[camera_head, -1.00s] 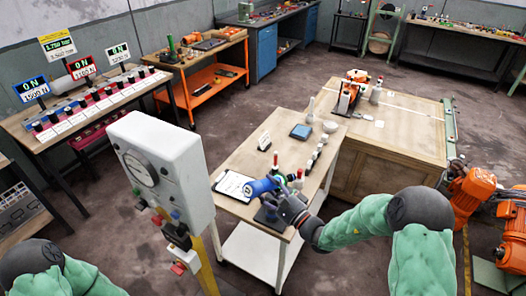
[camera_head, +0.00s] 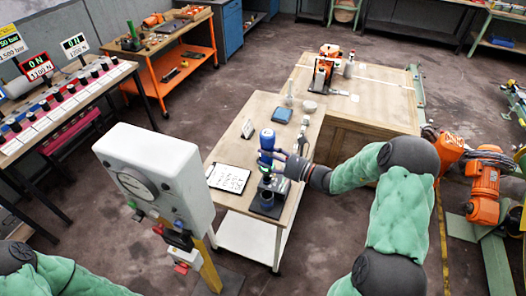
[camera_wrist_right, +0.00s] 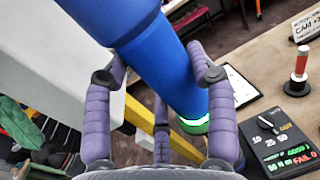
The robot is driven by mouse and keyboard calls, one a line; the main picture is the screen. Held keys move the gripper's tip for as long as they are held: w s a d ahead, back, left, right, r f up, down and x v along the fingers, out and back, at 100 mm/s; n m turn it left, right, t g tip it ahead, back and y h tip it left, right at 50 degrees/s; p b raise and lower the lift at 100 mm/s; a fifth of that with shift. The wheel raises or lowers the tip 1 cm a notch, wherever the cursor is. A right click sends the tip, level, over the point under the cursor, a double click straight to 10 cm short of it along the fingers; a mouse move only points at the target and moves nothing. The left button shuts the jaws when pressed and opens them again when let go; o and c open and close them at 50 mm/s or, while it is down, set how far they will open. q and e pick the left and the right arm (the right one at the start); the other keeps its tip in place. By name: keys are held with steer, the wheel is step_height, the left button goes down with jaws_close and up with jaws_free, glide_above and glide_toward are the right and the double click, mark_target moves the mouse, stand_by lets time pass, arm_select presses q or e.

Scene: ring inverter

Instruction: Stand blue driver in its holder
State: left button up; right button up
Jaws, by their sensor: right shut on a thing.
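The blue driver (camera_head: 267,140) stands about upright over the small wooden-topped table in the head view. My right gripper (camera_head: 273,160) is shut around its body. In the right wrist view the blue driver (camera_wrist_right: 160,60) runs between the purple fingers (camera_wrist_right: 158,85), with a green ring near its far end.
A dark tester with a lit display (camera_wrist_right: 287,150) and a red-and-white piece (camera_wrist_right: 299,65) are near the gripper. A clipboard (camera_head: 228,178) lies left of the stand. A blue box (camera_head: 282,116) and a bowl (camera_head: 309,107) are farther back. A grey gauge cabinet (camera_head: 155,180) stands left.

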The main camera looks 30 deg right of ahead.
mark_target(268, 183)
steer(key=shift+s+d+r, duration=0.1)
steer(key=shift+r, duration=0.05)
steer(key=shift+f+b, duration=5.55)
steer(key=shift+f, duration=2.9)
steer(key=o, duration=1.4)
steer(key=shift+s+f, duration=0.1)
steer(key=shift+f, duration=0.05)
steer(key=v, duration=1.2)
